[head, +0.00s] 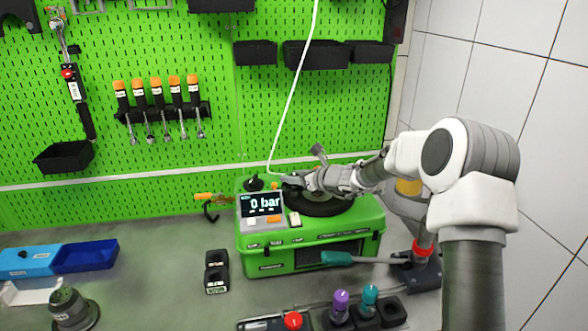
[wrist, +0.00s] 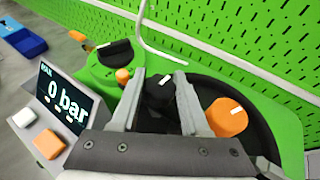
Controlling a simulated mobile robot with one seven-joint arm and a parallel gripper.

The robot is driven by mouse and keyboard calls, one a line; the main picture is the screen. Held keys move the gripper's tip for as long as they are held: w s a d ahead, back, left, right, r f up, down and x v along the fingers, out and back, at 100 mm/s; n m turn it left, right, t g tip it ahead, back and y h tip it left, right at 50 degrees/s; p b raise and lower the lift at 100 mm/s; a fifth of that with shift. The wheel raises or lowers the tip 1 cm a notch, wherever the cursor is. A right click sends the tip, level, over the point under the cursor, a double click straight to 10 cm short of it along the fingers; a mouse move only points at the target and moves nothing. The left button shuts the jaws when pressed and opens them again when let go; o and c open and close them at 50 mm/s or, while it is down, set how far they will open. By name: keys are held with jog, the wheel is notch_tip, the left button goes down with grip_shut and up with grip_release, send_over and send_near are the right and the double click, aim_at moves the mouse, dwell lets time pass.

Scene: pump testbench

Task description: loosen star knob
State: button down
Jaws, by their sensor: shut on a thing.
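The star knob (wrist: 158,92) is black with a white mark and sits on top of the green pump testbench (head: 262,260). It shows between my two grey fingers in the wrist view. My gripper (wrist: 160,80) is shut on this knob, one finger on each side of it. In the head view my gripper (head: 298,182) reaches in from the right over the black round top of the bench, and it hides the knob there. The display (head: 261,204) on the bench reads 0 bar.
An orange knob (wrist: 228,117) stands just right of my fingers. A black knob (wrist: 115,52) and a small orange button (wrist: 123,76) are to the left. A white hose (head: 292,95) rises behind. A teal-handled tool (head: 338,258) lies at the bench front.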

jog(key=shift+r+p, duration=0.4)
jog(key=shift+p, duration=0.1)
jog(key=shift+n+g+y+p, duration=0.5)
jog(key=shift+n+p, duration=0.1)
jog(key=shift+p, duration=0.3)
jog(key=shift+f+p, duration=0.15)
jog(key=shift+p, duration=0.3)
jog(key=shift+f+n+g, duration=0.1)
jog(key=shift+n+g, duration=0.2)
jog(key=shift+c, duration=2)
grip_release()
jog(key=shift+f, duration=0.1)
